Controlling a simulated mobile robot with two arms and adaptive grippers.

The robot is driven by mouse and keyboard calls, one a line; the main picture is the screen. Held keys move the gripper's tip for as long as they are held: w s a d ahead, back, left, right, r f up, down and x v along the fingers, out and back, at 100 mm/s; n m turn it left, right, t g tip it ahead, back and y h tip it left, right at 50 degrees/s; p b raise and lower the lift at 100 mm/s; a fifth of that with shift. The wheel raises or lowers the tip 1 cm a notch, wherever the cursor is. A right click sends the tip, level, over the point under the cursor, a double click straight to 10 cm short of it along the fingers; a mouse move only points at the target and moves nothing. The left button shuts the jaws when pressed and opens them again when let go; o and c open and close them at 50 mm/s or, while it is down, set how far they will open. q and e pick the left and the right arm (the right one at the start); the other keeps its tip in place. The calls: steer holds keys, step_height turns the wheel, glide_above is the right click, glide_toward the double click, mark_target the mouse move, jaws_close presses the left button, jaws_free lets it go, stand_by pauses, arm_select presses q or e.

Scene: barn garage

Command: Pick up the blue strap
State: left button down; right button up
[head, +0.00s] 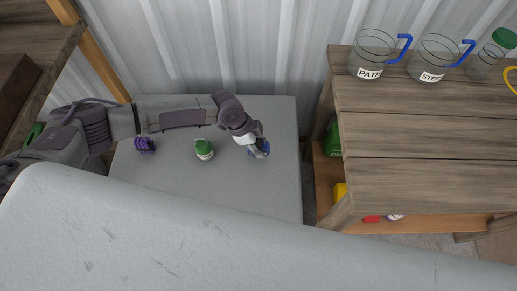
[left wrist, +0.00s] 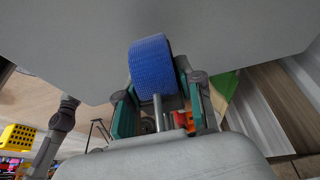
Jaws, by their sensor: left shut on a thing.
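The blue strap (left wrist: 153,68) is a rolled, woven blue band in the left wrist view, between the fingers of my left gripper (left wrist: 163,118). In the head view, only a little of the strap (head: 265,148) shows beside the fingertips. My left gripper (head: 258,149) is shut on it, over the right part of the pale grey surface (head: 215,182). I cannot tell whether the strap touches the surface. My right gripper is not in view.
On the grey surface stand a green-capped jar (head: 204,149) and a purple item (head: 145,145). A wooden shelf table (head: 430,130) at right holds two labelled clear jugs (head: 374,55) (head: 433,58). A long pale grey edge (head: 200,235) runs across the front.

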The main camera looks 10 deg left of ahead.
arm_select(q)
steer(key=s+d+r, duration=0.2)
steer(key=d+r, duration=0.5)
steer(key=d, duration=0.4)
steer(key=shift+s+d+r, duration=0.15)
steer(key=shift+d+r, duration=0.1)
